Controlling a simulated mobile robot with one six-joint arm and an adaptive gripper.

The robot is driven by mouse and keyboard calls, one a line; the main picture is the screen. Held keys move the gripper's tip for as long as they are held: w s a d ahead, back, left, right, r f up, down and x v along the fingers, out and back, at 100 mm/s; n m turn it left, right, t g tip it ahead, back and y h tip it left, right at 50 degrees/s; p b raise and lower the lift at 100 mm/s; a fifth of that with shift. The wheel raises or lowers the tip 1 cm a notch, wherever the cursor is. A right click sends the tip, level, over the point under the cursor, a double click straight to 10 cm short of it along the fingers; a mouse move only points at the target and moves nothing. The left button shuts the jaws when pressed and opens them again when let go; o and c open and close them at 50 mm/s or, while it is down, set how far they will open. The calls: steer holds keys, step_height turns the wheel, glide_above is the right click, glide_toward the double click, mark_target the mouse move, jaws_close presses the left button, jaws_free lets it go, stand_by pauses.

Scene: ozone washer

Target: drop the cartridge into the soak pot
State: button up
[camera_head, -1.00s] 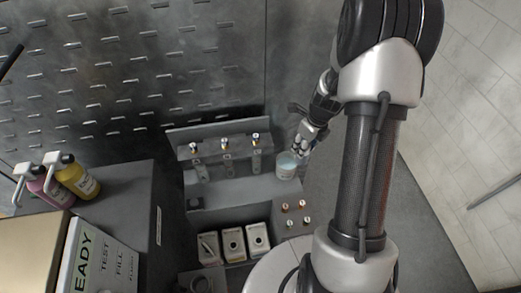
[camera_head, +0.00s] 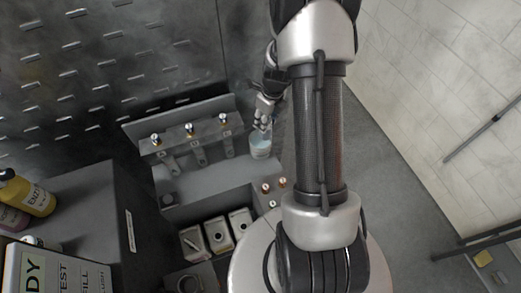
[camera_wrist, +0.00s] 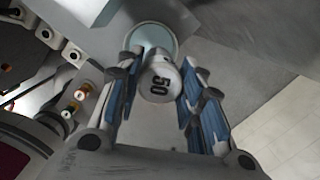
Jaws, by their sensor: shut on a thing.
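The cartridge (camera_wrist: 160,82) is a white cylinder marked "50". My gripper (camera_wrist: 157,96) is shut on it, with blue-padded fingers on both sides. The soak pot (camera_head: 260,147) is a small pale cup with light blue liquid, at the right end of the grey bench. In the wrist view the pot's round mouth (camera_wrist: 153,36) shows just past the cartridge's end, which overlaps its near rim. In the head view my gripper (camera_head: 263,118) is close above the pot. The cartridge is too small to make out there, and its height over the rim cannot be told.
Three taps (camera_head: 189,128) line the bench's back ledge. Small brass-tipped posts (camera_head: 282,183) stand in front of the pot. Several white boxes (camera_head: 217,235) sit at the front. A yellow bottle (camera_head: 30,193) stands on the left cabinet. Floor (camera_head: 385,150) is open at right.

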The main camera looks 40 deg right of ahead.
steer(key=o, duration=1.2)
steer(key=r, duration=0.4)
steer(key=s+r, duration=0.1)
steer(key=r, duration=0.6)
steer(key=shift+s+d+r, duration=0.25)
steer(key=shift+s+r, duration=0.1)
steer(key=shift+r, duration=0.05)
steer(key=s+a+r+n, duration=0.2)
steer(key=a+r+n, duration=0.6)
steer(key=n, duration=0.1)
steer(key=s+a+r+n+t, duration=0.1)
steer(key=s+a+n, duration=0.3)
steer(key=n, duration=0.4)
steer(key=s+a+r+n+t+b, duration=0.1)
steer(key=s+a+r+n, duration=0.2)
steer(key=s+a+n, duration=0.2)
steer(key=s+a+r+n+b, duration=0.1)
steer(key=s+a+r+n, duration=0.2)
steer(key=s+a+n, duration=0.2)
steer(key=shift+s+n+t, duration=0.2)
steer(key=shift+s+n, duration=0.65)
steer(key=shift+n, duration=0.65)
steer(key=shift+s+n+t, duration=0.2)
steer(key=shift+s+n, duration=0.65)
steer(key=shift+n, duration=0.65)
